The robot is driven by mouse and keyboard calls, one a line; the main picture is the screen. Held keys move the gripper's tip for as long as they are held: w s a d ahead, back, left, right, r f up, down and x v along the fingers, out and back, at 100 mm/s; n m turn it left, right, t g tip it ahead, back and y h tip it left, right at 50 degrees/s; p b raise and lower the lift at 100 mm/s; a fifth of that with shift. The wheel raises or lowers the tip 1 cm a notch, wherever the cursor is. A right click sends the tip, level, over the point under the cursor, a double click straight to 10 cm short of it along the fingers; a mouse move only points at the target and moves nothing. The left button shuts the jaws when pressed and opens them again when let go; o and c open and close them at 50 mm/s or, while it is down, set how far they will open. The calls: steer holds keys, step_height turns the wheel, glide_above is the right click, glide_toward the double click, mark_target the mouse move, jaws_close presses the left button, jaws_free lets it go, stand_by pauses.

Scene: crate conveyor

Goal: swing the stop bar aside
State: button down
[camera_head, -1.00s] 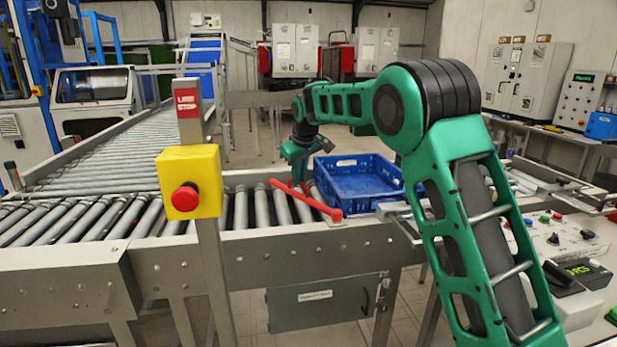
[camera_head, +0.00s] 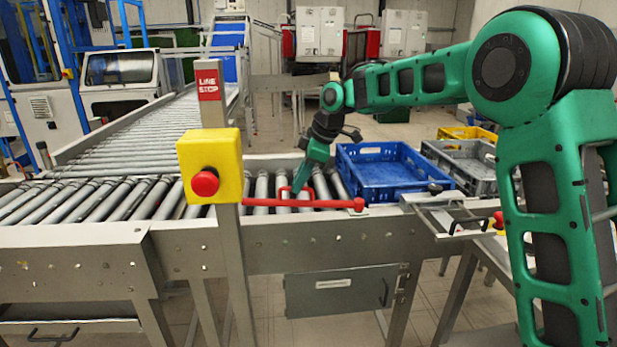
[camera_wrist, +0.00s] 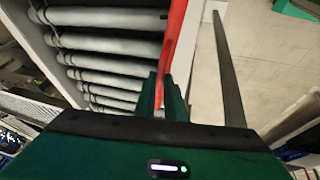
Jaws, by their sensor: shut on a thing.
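The red stop bar (camera_head: 330,204) lies nearly level along the near side of the roller conveyor, almost parallel to its near rail. Its right end sits on a red pivot at the rail, and its left end reaches toward the stop post. The exact finger contact is partly hidden.
A blue crate (camera_head: 412,189) stands on the rollers just right of my gripper. A yellow box with a red stop button (camera_head: 210,166) on a post stands in front, left of the bar. Rollers (camera_head: 140,192) to the left are clear.

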steer(key=shift+s+d+n+g, duration=0.15)
steer(key=shift+s+n, duration=0.3)
steer(key=shift+s, duration=0.2)
steer(key=shift+s+d+n+g, duration=0.1)
steer(key=shift+s+n+g, duration=0.05)
steer(key=shift+s+n, duration=0.4)
steer(key=c, duration=1.8)
jaws_free()
steer(key=shift+s+d, duration=0.1)
steer(key=shift+s, duration=0.05)
steer(key=shift+r, duration=0.1)
steer(key=v, duration=1)
steer(key=shift+d+r, duration=0.15)
steer(key=shift+d, duration=0.1)
